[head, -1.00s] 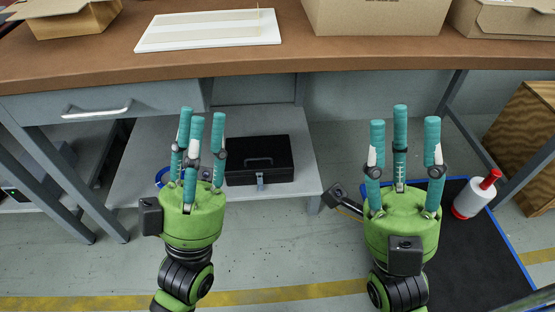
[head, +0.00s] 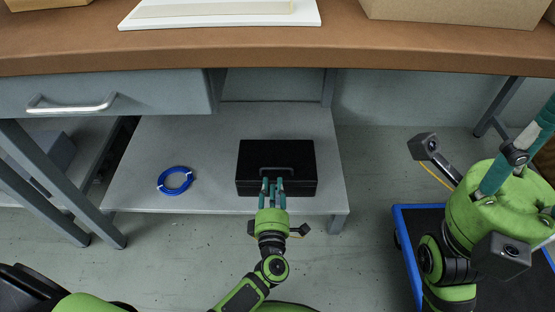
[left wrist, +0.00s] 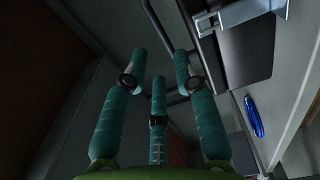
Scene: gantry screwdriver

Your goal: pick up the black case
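The black case (head: 305,160) lies on the grey low shelf under the table, its handle on the lid. My left gripper (head: 272,182) is at the shelf's front edge, and its fingers overlap the front of the case in the head view. In the left wrist view my left fingers (left wrist: 160,60) are spread and straight with nothing between them.
The brown tabletop (head: 200,50) overhangs the shelf. A drawer (head: 150,95) and table legs stand at the left.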

